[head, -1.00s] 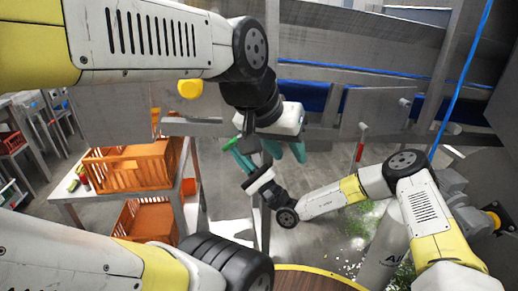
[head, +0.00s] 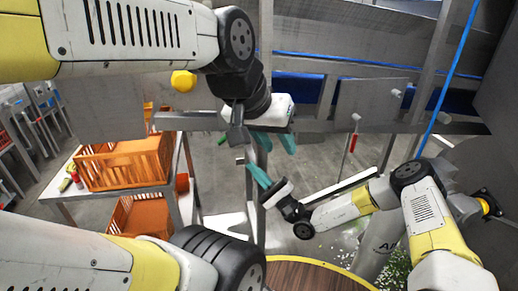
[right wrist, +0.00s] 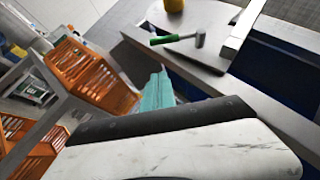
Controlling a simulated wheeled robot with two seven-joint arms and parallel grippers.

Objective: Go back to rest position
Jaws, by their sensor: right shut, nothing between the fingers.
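My left gripper (head: 275,142) hangs at the upper middle of the head view, on the arm from the left. Its two teal fingers are apart, with nothing seen between them. My right gripper (head: 258,176), on the arm from the right, is just below and left of it. Its teal fingers are together and empty. They also show in the right wrist view (right wrist: 156,93), pointing up past the dark palm edge. In the head view the two grippers are close together; I cannot tell the gap in depth.
Orange crates (head: 125,163) stand at left on and below a table (head: 62,187). A grey ledge (head: 190,121) runs behind the grippers. A green-handled hammer (right wrist: 178,38) lies on it in the right wrist view. A red-handled tool (head: 352,142) hangs at the back. Green bits litter the floor at right.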

